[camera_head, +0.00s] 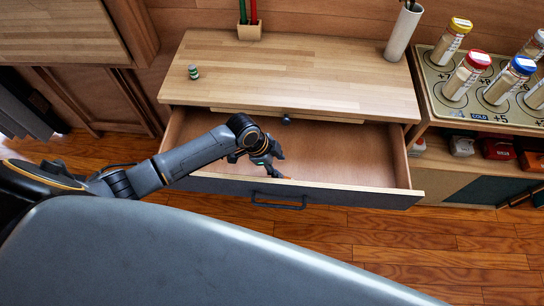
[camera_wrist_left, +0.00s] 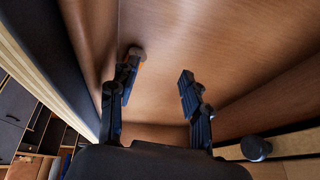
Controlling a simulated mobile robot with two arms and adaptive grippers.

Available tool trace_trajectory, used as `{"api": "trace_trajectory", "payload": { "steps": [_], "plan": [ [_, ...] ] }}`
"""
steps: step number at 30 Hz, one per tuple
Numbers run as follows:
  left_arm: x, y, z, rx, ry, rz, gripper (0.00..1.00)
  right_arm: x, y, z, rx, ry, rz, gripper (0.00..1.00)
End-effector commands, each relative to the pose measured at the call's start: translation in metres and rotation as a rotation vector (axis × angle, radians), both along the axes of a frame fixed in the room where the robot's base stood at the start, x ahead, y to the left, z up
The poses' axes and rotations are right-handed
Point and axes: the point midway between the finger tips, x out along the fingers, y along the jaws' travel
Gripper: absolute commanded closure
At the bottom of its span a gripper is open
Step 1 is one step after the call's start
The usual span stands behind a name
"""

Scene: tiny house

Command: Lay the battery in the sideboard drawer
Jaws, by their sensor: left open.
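The sideboard drawer (camera_head: 345,160) is pulled out, and its wooden floor also shows in the left wrist view (camera_wrist_left: 210,45). My left gripper (camera_head: 272,165) reaches into it near the front wall; its two fingers (camera_wrist_left: 165,75) are apart, with nothing between them. A small orange bit (camera_head: 284,178) shows at the fingertips, and by the left finger in the wrist view (camera_wrist_left: 140,67); it is mostly hidden, so I cannot tell whether it is the battery. A small green banded cylinder (camera_head: 193,72) stands upright on the sideboard top (camera_head: 300,75). My right gripper is out of view.
A pencil holder (camera_head: 250,31) and a white tube (camera_head: 403,32) stand at the back of the sideboard top. To the right, a tray (camera_head: 430,80) holds several jars with coloured lids. The drawer's right half is clear. The drawer handle (camera_head: 278,203) faces the open floor.

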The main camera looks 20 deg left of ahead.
Motion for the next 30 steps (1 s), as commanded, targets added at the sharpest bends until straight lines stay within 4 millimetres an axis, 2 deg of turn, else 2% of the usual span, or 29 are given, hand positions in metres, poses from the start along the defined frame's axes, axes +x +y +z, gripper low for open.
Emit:
{"api": "trace_trajectory", "payload": {
  "steps": [9, 15, 21, 30],
  "plan": [
    [-0.012, 0.023, 0.059, 0.003, -0.005, -0.001, 0.52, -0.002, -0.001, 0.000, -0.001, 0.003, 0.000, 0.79],
    [-0.020, 0.034, 0.090, 0.002, -0.002, -0.001, 0.52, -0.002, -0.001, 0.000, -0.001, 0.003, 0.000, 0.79],
    [-0.023, 0.038, 0.102, 0.000, 0.000, -0.001, 0.52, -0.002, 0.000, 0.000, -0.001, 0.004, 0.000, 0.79],
    [-0.023, 0.038, 0.103, 0.000, 0.000, -0.001, 0.52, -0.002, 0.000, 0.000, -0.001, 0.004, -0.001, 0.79]
  ]
}}
